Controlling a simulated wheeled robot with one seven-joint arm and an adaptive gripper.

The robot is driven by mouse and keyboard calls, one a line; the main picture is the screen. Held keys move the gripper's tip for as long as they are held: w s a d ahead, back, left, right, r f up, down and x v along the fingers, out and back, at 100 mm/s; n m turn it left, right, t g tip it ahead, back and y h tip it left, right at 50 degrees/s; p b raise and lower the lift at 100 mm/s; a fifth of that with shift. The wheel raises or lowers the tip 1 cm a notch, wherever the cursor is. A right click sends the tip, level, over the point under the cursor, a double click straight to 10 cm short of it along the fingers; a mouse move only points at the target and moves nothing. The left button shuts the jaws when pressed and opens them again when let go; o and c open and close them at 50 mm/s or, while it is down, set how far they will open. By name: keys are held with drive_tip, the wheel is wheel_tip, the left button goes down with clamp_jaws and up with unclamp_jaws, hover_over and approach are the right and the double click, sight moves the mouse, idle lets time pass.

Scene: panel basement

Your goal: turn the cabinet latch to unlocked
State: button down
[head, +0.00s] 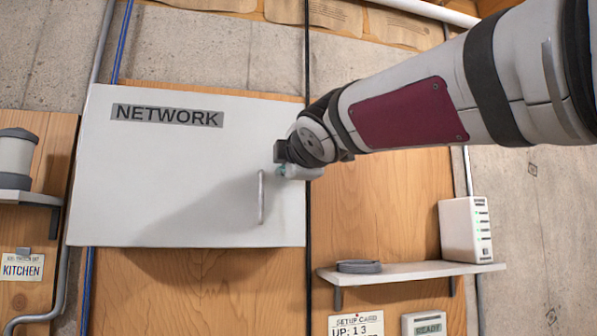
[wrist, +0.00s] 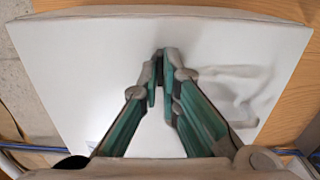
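The cabinet (head: 170,165) is a white box labelled NETWORK on the wood panel, with its door closed. My gripper (head: 284,172) is at the right part of its front, above and right of the handle, mostly hidden by my wrist in the head view. In the wrist view my gripper (wrist: 161,85) has its teal fingers drawn close together, with a small dark grey piece, which looks like the latch (wrist: 160,58), between the tips. The latch is hidden in the head view, and its turn position cannot be read.
A vertical bar handle (head: 261,197) stands out from the door just below my gripper. A black cable (head: 307,60) runs down beside the cabinet's right edge. At lower right, a shelf (head: 410,271) holds a white device (head: 465,230) and a grey coil (head: 359,266).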

drive_tip(key=c, duration=1.8)
unclamp_jaws()
drive_tip(key=shift+s, duration=0.1)
drive_tip(key=v, duration=1.1)
drive_tip(key=shift+s, duration=0.35)
drive_tip(key=shift+d, duration=0.1)
